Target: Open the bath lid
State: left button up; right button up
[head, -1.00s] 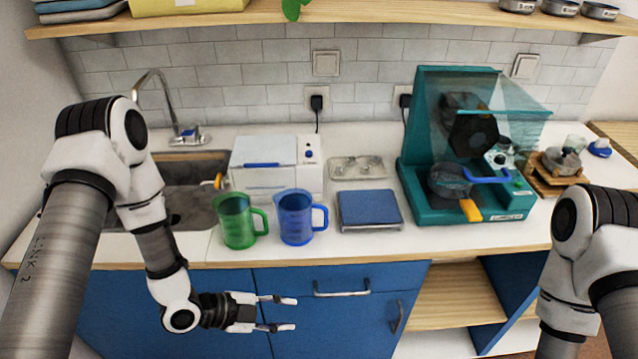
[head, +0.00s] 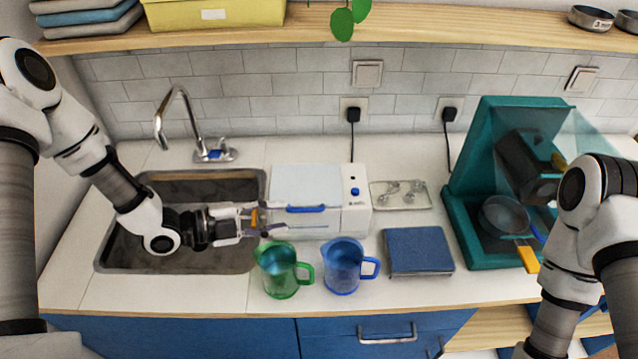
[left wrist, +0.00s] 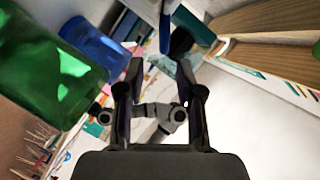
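The bath is a white box (head: 345,222) on the worktop with a white lid (head: 306,185), which looks closed. A blue handle (head: 306,209) runs along the lid's front edge. My left gripper (head: 271,220) is over the sink's right side, at the bath's front left corner. Its fingers are apart with nothing held; I cannot tell whether they touch the bath. In the left wrist view the fingers (left wrist: 158,72) are spread, and a blue bar (left wrist: 165,28), likely the handle, shows beyond them. My right gripper is out of view; only its arm shows.
A green jug (head: 279,272) and a blue jug (head: 343,268) stand close in front of the bath. The sink (head: 125,250) is to its left, with a tap (head: 178,115). A blue-topped scale (head: 418,250) and a teal machine (head: 475,205) stand to the right.

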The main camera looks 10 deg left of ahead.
aim_at(307, 211)
pick_arm(q)
jog(key=shift+w+d, duration=0.15)
jog(key=shift+w, duration=0.35)
jog(key=shift+w+d, duration=0.2)
jog(key=shift+d, duration=0.1)
jog(key=d, duration=0.1)
jog(key=d+p, duration=0.1)
jog(key=d, duration=0.1)
jog(key=shift+w+d, duration=0.15)
jog(key=shift+w, duration=0.25)
jog(key=x, duration=0.3)
jog(key=shift+w+f+p, duration=0.2)
jog(key=shift+p, duration=0.2)
jog(key=shift+w+f, duration=0.1)
jog(key=shift+w, duration=0.15)
jog(key=shift+s, duration=0.2)
jog(key=shift+c, duration=0.3)
grip_shut()
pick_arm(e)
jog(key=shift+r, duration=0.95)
